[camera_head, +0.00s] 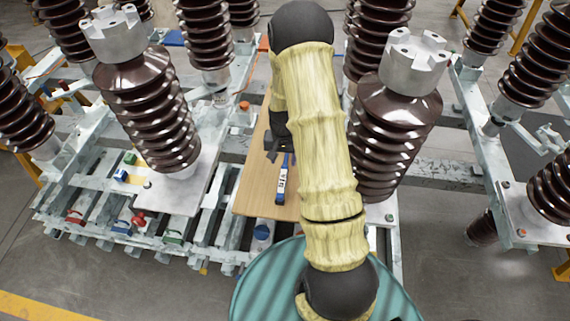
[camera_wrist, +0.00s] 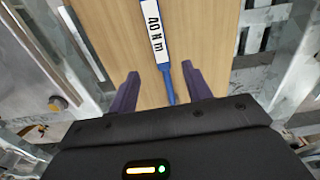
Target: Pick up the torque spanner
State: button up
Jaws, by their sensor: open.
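The torque spanner lies on a wooden board (camera_head: 254,190) between two brown ribbed insulators. In the head view the spanner (camera_head: 282,180) shows a white label and a blue body, just below my gripper (camera_head: 280,153). In the wrist view the spanner (camera_wrist: 157,35) has a white label with black lettering, and its thin blue shaft runs down toward my gripper. My gripper (camera_wrist: 158,88) is open, its two purple fingers apart on either side of the line of the shaft. Nothing is held. My arm hides part of the board in the head view.
A brown insulator with a metal cap (camera_head: 150,105) stands left of the board, and another (camera_head: 395,130) stands close to its right. Grey metal frame beams surround the board. A teal ribbed round top (camera_head: 262,285) is at the bottom. Small coloured items lie on the left frame.

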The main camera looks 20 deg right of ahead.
aim_at(283, 173)
jog(key=shift+f+p, duration=0.4)
jog(key=shift+f, duration=2.25)
jog(key=shift+f, duration=0.1)
jog(key=shift+f+p, duration=0.95)
jog(key=shift+f, duration=1.55)
jog(key=shift+c, duration=0.4)
grip_shut()
